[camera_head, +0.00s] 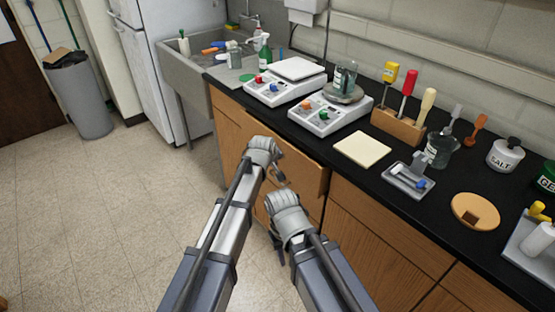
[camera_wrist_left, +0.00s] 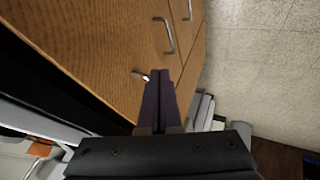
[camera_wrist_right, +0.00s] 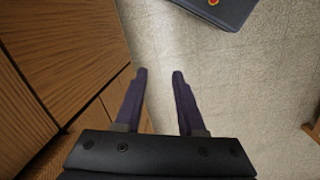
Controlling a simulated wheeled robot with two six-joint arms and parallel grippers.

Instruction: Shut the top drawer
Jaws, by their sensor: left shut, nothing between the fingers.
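The top drawer (camera_head: 312,178) is the wooden front under the black counter, partly hidden behind my left wrist. It seems to stand out a little from the cabinet, but how far is hard to tell. My left gripper (camera_head: 281,180) is at this front; in the left wrist view its fingers (camera_wrist_left: 160,75) are closed together with nothing between them, over the wood beside a metal handle (camera_wrist_left: 140,75). Whether they touch the wood is unclear. My right gripper (camera_head: 276,240) is lower, in front of the cabinet; in the right wrist view its fingers (camera_wrist_right: 157,75) are apart and empty.
A sink (camera_head: 187,65) and a grey bin (camera_head: 80,100) stand farther back. The floor at left is clear.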

